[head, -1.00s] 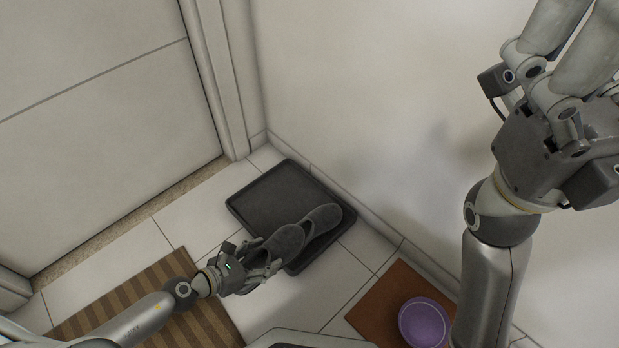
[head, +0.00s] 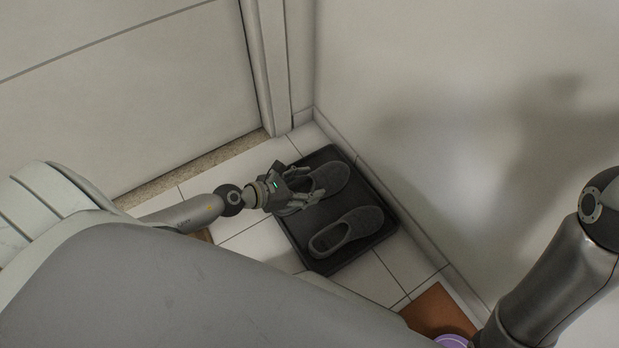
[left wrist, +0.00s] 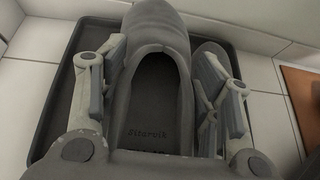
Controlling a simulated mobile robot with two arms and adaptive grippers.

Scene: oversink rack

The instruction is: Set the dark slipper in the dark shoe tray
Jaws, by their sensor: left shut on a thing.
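The dark grey slipper (head: 333,178) is held at its heel end by my left gripper (head: 303,190), over the far part of the dark shoe tray (head: 299,236). In the left wrist view the slipper (left wrist: 158,25) lies between the fingers (left wrist: 160,95), its opening toward the camera and its toe away. I cannot tell whether its sole touches the tray. The matching slipper (head: 347,231) sits in the near part of the tray, and partly shows behind the right finger in the wrist view (left wrist: 213,60). My right gripper is out of view.
The tray lies on light floor tiles (head: 255,245) beside a pale wall (head: 430,120), with a door (head: 130,90) to the left. A brown mat (head: 437,308) with a purple bowl (head: 452,341) is at the lower right.

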